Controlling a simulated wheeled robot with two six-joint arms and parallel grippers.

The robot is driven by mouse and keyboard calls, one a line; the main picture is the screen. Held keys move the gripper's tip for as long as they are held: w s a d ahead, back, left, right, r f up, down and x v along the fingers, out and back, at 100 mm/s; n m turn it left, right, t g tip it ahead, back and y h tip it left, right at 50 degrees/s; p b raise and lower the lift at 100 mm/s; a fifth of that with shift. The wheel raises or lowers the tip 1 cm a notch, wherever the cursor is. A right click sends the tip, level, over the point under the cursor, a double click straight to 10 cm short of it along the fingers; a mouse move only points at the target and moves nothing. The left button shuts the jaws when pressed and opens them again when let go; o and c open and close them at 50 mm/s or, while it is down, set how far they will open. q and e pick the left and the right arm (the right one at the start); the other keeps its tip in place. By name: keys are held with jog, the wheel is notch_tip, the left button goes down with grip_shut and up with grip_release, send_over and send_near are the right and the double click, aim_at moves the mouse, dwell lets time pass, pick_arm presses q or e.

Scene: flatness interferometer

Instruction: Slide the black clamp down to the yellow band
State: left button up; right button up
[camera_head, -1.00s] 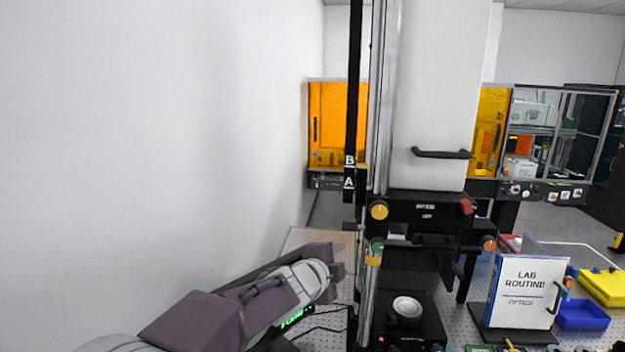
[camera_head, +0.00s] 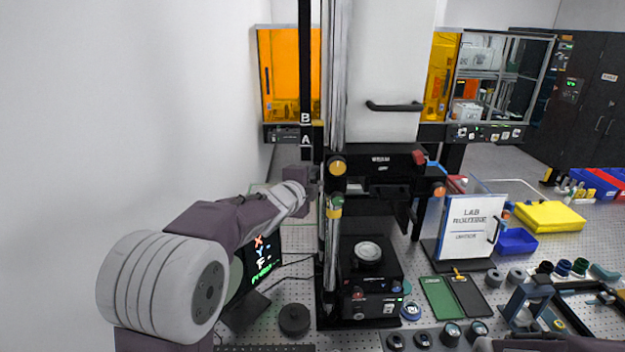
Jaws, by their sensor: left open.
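The black clamp (camera_head: 385,160) is a wide block across the upright metal column, with an orange knob (camera_head: 337,167) at its left and a red knob (camera_head: 419,157) at its right. The yellow band (camera_head: 334,212) is on the column below the clamp, just under a green ring. My left gripper (camera_head: 312,186) is open, left of the column, a little below the orange knob's height. It looks apart from the clamp, though its fingertips are small and dark against the column. My right gripper is not seen.
A round stage (camera_head: 368,252) on a black base stands below the clamp. A LAB ROUTINE sign (camera_head: 470,225) stands to the right. A small monitor (camera_head: 262,255) is behind my left arm. A white wall closes the left side. Small parts cover the bench at right.

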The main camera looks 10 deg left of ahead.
pick_arm(q)
jog(key=shift+s+d+r, duration=0.1)
jog(key=shift+s+d, duration=0.1)
jog(key=shift+d, duration=0.05)
jog(key=shift+a, duration=0.15)
grip_shut()
dwell(1.0)
